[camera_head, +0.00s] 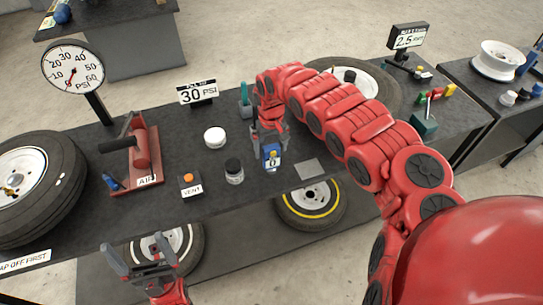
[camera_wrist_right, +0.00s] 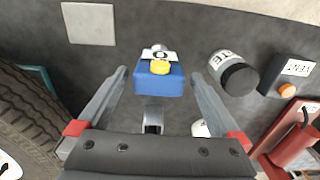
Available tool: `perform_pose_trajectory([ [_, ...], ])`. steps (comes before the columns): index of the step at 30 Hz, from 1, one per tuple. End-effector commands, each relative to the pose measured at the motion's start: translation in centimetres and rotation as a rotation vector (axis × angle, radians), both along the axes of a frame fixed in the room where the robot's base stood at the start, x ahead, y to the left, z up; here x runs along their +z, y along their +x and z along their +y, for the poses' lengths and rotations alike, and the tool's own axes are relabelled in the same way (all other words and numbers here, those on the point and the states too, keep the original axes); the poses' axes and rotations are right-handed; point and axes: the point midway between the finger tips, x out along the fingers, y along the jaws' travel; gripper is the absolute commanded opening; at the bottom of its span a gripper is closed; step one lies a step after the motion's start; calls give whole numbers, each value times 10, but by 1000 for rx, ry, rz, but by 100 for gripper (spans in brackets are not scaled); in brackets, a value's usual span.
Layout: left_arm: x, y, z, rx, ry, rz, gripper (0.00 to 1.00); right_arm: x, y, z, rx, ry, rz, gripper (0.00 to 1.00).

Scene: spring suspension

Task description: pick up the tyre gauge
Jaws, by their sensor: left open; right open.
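The tyre gauge (camera_head: 272,157) is a small blue block with a white face reading 0. It sits on the dark bench near its front edge. In the right wrist view the gauge (camera_wrist_right: 160,80) shows a yellow button and lies between my open fingertips, with a gap visible on both sides. My right gripper (camera_head: 269,137) is open, directly over and behind the gauge, pointing down. How far it is above the gauge is hard to tell. My left gripper (camera_head: 140,262) is open and empty, in front of the bench at lower left.
A dark-lidded jar (camera_head: 234,171), a white-lidded tub (camera_head: 214,137) and the VENT box (camera_head: 190,184) stand left of the gauge. A grey square plate (camera_head: 307,168) lies right of it. A red air pump (camera_head: 139,160) and wheel (camera_head: 38,186) are further left. Another wheel (camera_head: 372,80) lies behind my right arm.

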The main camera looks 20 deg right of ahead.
Motion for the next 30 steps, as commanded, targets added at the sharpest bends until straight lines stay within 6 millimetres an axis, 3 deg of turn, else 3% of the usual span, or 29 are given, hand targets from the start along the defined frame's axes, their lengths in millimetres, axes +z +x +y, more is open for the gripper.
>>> perform_pose_trajectory([
  [12, 22, 0, 0, 0, 0, 0, 100, -44, 0, 0, 0, 4, 3, 100],
  [22, 22, 0, 0, 0, 0, 0, 100, -49, 1, -3, -2, -1, 0, 100],
  [30, 22, 0, 0, 0, 0, 0, 100, -49, 0, -2, -2, -1, 1, 53],
])
